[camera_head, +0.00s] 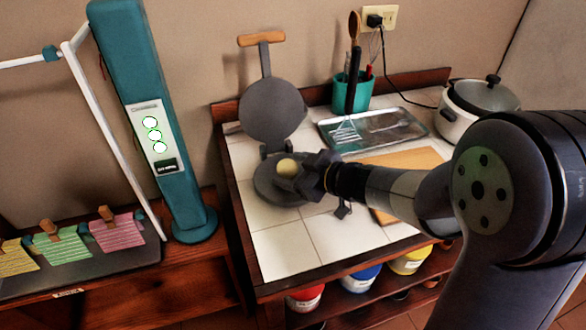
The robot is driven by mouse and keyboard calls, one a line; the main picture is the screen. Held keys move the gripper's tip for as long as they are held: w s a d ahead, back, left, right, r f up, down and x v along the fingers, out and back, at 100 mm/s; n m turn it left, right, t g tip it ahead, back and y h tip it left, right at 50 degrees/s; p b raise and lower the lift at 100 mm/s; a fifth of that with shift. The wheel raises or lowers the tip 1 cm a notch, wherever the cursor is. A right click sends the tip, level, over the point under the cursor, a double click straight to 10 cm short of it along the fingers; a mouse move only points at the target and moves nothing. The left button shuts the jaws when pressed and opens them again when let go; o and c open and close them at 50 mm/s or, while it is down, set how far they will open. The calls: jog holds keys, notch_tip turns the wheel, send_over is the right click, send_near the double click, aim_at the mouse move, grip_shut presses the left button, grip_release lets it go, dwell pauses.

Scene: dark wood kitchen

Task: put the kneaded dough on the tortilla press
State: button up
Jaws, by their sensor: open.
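The tortilla press (272,108) stands open on the tiled counter, its grey lid upright with a wooden handle at the top. Its round grey base plate (268,186) lies flat in front of the lid. The pale yellow ball of dough (287,168) is over the right part of the base plate, right at my gripper. My gripper (312,178) is open and reaches in from the right, low over the base plate's right edge. Its fingers are dark and partly hide the dough and the plate. I cannot tell whether the fingers touch the dough.
A wooden board (404,161) lies under my arm. Behind it are a metal tray (395,128), a teal utensil holder (352,93) and a white cooker (465,118). A teal column (152,110) stands left. The front tiles (285,248) are clear.

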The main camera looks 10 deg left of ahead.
jog(key=p+v, duration=0.2)
jog(key=v, duration=1)
